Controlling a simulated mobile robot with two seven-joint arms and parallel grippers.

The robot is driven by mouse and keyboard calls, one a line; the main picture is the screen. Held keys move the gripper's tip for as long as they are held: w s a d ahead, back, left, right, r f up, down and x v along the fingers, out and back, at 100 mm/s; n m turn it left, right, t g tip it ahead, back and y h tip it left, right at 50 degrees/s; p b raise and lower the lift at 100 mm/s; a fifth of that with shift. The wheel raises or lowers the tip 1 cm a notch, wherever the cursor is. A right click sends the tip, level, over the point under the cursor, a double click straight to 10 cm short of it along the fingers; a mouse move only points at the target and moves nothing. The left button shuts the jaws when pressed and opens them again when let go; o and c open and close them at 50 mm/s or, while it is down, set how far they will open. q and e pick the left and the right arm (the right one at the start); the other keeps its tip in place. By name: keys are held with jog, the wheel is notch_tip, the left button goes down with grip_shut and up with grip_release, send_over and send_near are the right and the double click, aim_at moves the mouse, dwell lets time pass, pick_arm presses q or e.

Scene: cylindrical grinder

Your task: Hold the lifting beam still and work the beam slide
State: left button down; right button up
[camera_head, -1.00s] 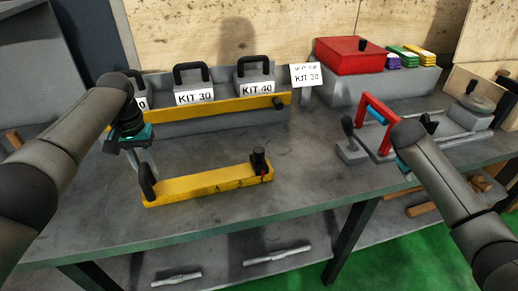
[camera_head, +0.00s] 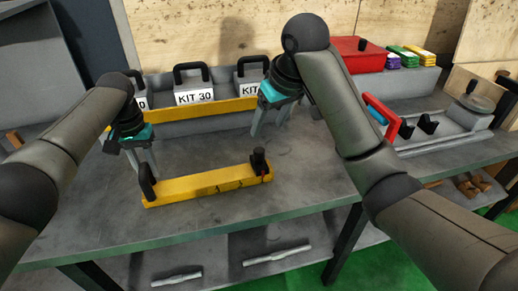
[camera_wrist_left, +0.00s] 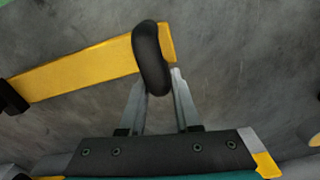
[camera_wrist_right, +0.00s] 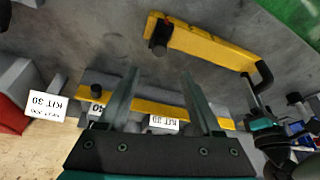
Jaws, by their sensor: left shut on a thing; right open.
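The yellow lifting beam (camera_head: 205,187) lies on the grey table, with a black looped handle (camera_head: 147,180) at its left end. The beam slide (camera_head: 259,162), a dark upright knob with a small red mark beside it, is at the right end. My left gripper (camera_wrist_left: 158,82) is shut on the looped handle, one finger on each side. My right gripper (camera_head: 269,128) is open and empty, above the table behind and slightly right of the slide. The right wrist view shows the beam (camera_wrist_right: 210,48) and slide (camera_wrist_right: 160,38) beyond its open fingers (camera_wrist_right: 160,76).
Behind stands a grey rack with a yellow bar (camera_head: 190,109) and black-handled kit blocks, one labelled KIT 30 (camera_head: 194,97). The table is clear around the beam.

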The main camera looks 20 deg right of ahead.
aim_at(259, 149)
jog(key=x, duration=1.2)
jog(key=shift+s+d, duration=0.1)
grip_shut()
dwell(1.2)
